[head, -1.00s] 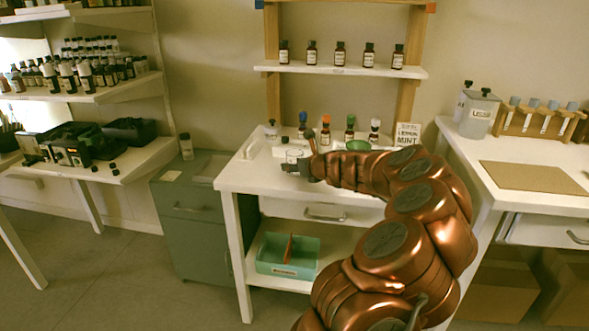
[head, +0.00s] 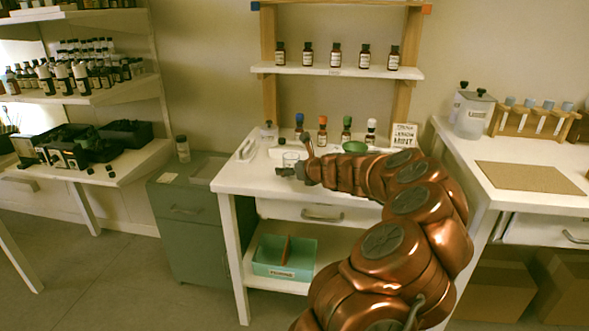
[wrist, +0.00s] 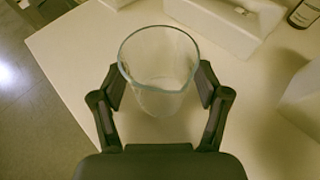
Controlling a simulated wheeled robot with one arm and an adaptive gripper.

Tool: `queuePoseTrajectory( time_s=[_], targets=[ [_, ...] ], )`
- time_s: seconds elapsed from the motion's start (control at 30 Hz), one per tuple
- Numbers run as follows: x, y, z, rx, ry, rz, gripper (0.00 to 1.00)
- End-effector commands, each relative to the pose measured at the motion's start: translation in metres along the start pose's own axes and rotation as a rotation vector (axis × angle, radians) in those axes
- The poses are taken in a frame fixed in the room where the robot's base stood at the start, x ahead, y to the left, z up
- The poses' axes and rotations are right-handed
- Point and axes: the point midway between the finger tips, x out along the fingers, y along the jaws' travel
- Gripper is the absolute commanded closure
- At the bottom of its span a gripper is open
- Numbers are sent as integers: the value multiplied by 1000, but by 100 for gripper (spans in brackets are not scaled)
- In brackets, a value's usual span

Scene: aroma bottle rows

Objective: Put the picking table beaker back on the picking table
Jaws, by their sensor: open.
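The clear glass beaker (wrist: 160,72) stands upright on the white picking table (head: 240,183), near its front left part; it also shows small in the head view (head: 290,158). My gripper (wrist: 160,86) is open, with one dark finger on each side of the beaker. The fingers are close to the glass; I cannot tell whether either touches it. In the head view my gripper (head: 286,171) is small, just in front of the beaker.
Several dropper bottles with coloured tops (head: 322,132), a green bowl (head: 355,147) and a lemon mint card (head: 404,135) stand at the table's back. A white holder (head: 247,148) is at the back left. The table's left front corner is bare.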

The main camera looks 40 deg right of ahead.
Motion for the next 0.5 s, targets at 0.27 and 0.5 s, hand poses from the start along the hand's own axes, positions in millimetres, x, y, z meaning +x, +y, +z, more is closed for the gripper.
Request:
queuePoseTrajectory(
  time_s=[0.27, 0.5],
  targets=[
    [-21, -1, 3, 1, 0, -1, 26],
    [-53, -2, 4, 1, -2, -3, 26]
  ],
)
